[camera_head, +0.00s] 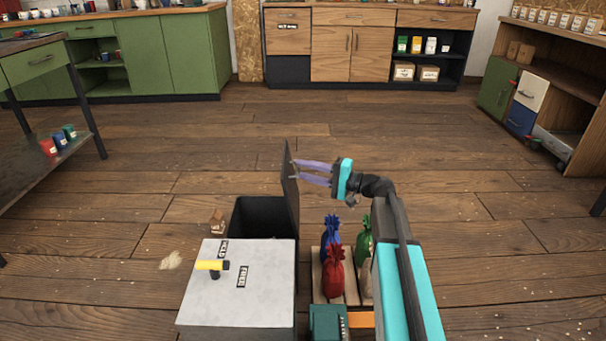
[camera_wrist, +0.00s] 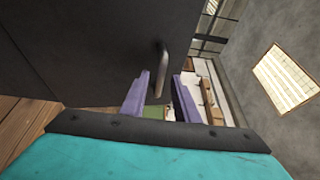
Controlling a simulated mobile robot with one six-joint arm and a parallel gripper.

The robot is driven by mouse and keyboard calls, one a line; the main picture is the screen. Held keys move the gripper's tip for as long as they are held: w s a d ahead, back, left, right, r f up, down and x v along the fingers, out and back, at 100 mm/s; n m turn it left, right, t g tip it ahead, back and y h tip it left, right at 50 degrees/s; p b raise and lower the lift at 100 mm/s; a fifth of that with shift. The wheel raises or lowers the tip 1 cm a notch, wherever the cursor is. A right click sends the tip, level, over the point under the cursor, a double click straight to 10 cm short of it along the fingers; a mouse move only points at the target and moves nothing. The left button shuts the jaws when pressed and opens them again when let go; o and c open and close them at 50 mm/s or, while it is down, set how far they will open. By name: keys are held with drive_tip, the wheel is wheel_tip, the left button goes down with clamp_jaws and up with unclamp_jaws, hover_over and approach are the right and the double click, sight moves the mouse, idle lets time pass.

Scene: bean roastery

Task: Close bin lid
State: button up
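The bin (camera_head: 262,215) is a black box standing open on the floor behind the grey-topped box. Its dark lid (camera_head: 289,190) stands upright, hinged up at the bin's right side. In the wrist view the lid (camera_wrist: 85,45) fills the upper left, with a curved metal handle (camera_wrist: 162,65) on it. My gripper (camera_head: 293,170) has two purple fingers spread apart, pointing left at the lid's upper part. In the wrist view the gripper (camera_wrist: 161,77) is open, and the handle shows between its fingertips. I cannot tell whether the fingers touch the lid.
A grey-topped box (camera_head: 245,300) with a yellow-handled tool (camera_head: 210,265) on it stands in front of the bin. Red (camera_head: 334,272), blue (camera_head: 331,240) and green (camera_head: 363,245) sacks stand right of the bin, below my arm. The wooden floor beyond is clear up to the cabinets.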

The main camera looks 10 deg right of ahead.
drive_tip(key=shift+w+a, duration=0.2)
drive_tip(key=shift+a, duration=0.1)
clamp_jaws()
